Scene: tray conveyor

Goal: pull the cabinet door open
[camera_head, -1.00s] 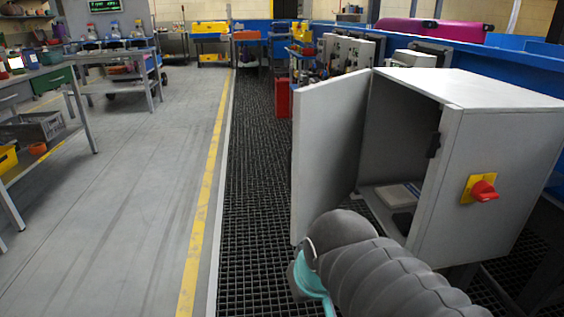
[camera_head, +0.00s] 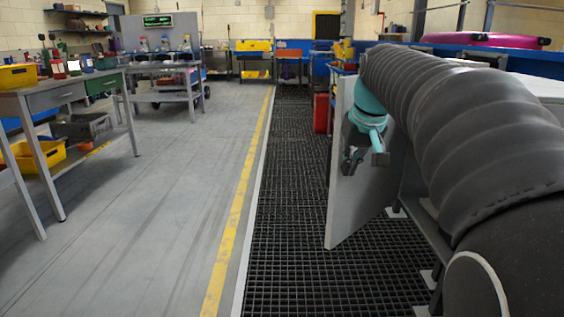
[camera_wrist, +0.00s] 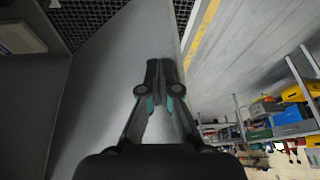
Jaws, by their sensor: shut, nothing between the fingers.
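The cabinet door (camera_head: 348,205) is a light grey panel standing open, swung well out from the cabinet. The cabinet is mostly hidden behind my arm in the head view; a piece of its pale top (camera_head: 535,87) shows at the right. In the wrist view the door (camera_wrist: 105,75) fills the middle, and the grey cabinet interior (camera_wrist: 30,105) is at the left. My gripper (camera_head: 350,168) hangs in front of the door panel. In the wrist view my gripper (camera_wrist: 162,65) is shut and empty, its tips near the door's free edge. I cannot tell whether they touch the door.
Dark floor grating (camera_head: 290,230) lies under the door, with a yellow floor line (camera_head: 238,200) and open grey floor to its left. A workbench (camera_head: 60,90) stands at the left. A red bin (camera_head: 321,113) is beyond the door.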

